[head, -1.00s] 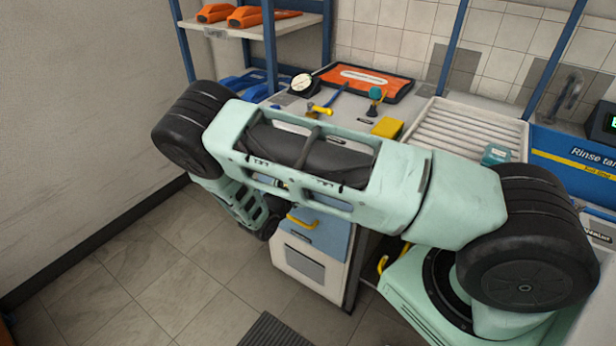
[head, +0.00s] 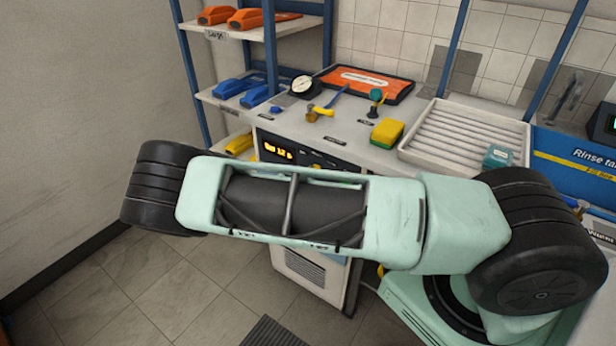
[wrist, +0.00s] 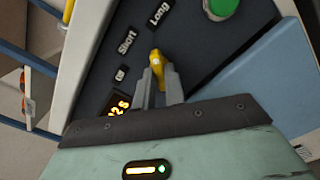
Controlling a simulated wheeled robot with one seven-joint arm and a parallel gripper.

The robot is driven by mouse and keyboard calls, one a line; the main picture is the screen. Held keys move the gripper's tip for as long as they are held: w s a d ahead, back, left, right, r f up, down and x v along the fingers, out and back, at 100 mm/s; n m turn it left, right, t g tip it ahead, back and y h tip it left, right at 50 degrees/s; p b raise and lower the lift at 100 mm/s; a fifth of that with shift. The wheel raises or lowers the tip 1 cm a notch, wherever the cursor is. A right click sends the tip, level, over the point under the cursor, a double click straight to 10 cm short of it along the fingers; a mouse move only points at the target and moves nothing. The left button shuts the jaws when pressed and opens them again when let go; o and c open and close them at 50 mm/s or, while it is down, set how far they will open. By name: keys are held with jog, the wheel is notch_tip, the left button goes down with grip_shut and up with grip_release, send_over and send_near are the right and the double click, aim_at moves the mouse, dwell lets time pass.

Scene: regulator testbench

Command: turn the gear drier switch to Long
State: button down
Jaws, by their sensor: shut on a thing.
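The gear drier switch (wrist: 156,59) is a small yellow knob on a dark panel (wrist: 95,60) in the wrist view. My gripper (wrist: 158,73) is shut on it, one grey finger on each side. The knob's visible end points up in the picture, roughly towards the Long label (wrist: 159,14); whether it is exactly in line I cannot tell. The Short label (wrist: 127,42) is to the left, with a smaller label (wrist: 120,74) below it. In the head view the drier's lit display (head: 278,150) shows, but my arm hides the switch and my gripper.
A green button (wrist: 222,6) is right of the Long label. In the head view, a yellow sponge-like block (head: 387,132), a gauge (head: 304,87) and a ribbed white tray (head: 465,133) are on the worktop. Shelves (head: 250,28) stand at the back left.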

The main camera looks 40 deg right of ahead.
jog(key=shift+a+m, duration=0.1)
jog(key=shift+m, duration=0.9)
jog(key=c, duration=1.5)
grip_release()
jog(key=shift+o, duration=0.2)
jog(key=b+v, duration=0.2)
jog(key=v, duration=1.5)
jog(key=shift+a, duration=0.2)
jog(key=shift+s, duration=0.1)
